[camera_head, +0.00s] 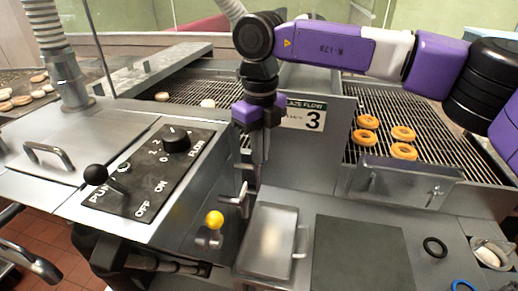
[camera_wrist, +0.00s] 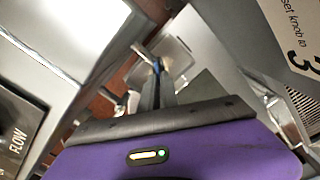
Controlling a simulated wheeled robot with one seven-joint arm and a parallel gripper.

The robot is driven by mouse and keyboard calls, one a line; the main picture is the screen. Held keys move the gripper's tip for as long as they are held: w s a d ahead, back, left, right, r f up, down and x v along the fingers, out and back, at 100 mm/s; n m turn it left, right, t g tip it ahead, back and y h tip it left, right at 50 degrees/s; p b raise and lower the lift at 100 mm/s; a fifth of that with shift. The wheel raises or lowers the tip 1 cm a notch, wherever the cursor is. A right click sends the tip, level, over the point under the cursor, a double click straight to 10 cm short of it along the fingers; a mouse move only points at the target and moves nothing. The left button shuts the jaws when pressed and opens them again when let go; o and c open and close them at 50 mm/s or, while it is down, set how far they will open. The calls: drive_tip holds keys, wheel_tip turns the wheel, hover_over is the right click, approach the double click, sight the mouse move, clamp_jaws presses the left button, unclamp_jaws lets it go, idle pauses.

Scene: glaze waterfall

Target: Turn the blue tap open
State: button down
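My gripper (camera_head: 257,180) hangs from the arm with its fingers pointing down, just above a small metal tap with a bar handle (camera_head: 236,198). The fingers are close together with no clear gap, and they also show in the wrist view (camera_wrist: 156,72). A small patch of blue (camera_wrist: 157,66) shows at the fingertips there, probably part of the blue tap. The fingers hide most of it, and I cannot tell whether they touch it. No blue on the tap is visible in the head view.
A yellow-knobbed valve (camera_head: 214,221) stands just left of the tap. A lidded metal box (camera_head: 270,240) is close on the right. A control panel (camera_head: 150,170) with a black-ball lever (camera_head: 96,174) lies left. Ring doughnuts (camera_head: 403,133) lie on the right rack.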

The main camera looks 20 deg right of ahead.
drive_tip(key=n+p, duration=0.1)
drive_tip(key=n, duration=0.4)
drive_tip(key=shift+w+d, duration=0.15)
drive_tip(key=shift+n, duration=0.3)
idle(0.3)
drive_tip(key=c, duration=1.6)
unclamp_jaws()
drive_tip(key=shift+r, duration=3.95)
